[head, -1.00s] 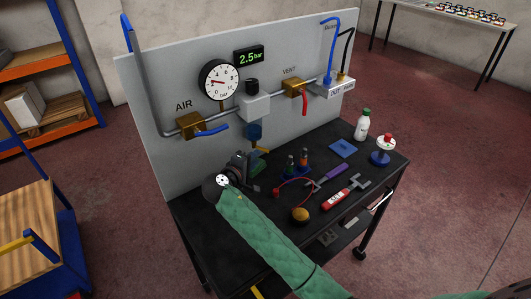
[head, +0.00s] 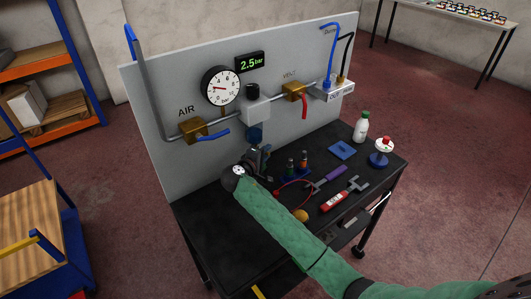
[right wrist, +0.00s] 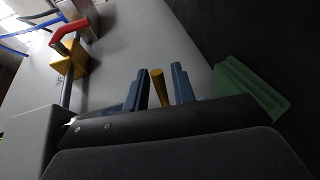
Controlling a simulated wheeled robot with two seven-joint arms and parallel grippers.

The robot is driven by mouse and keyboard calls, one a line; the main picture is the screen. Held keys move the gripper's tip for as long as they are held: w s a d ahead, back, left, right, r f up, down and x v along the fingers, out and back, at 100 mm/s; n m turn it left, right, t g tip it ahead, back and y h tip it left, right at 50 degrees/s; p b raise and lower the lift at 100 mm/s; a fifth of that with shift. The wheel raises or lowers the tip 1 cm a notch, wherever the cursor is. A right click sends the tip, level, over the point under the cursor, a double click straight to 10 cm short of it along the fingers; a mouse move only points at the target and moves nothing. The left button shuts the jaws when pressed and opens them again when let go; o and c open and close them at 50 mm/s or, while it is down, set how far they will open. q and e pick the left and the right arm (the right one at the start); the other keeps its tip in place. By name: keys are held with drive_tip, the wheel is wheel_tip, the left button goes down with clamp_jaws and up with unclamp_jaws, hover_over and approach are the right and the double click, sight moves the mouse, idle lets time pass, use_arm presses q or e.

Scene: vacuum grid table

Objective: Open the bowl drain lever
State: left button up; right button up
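The yellow drain lever (right wrist: 157,88) shows in the right wrist view, standing between the two blue fingers of my right gripper (right wrist: 159,72). The fingers are open, with a gap on each side of the lever. In the head view the right gripper (head: 262,156) is just below the blue bowl (head: 254,134), which hangs under the grey regulator (head: 255,110) on the panel. The lever is hidden there behind my gripper. My left gripper is not in view.
The vent valve's red handle (right wrist: 74,36) shows upper left in the wrist view, and a green block (right wrist: 250,88) lies right of the fingers. The blue AIR handle (head: 212,135) sits left of the regulator. Tools and bottles (head: 361,127) occupy the table's right side.

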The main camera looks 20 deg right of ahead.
clamp_jaws()
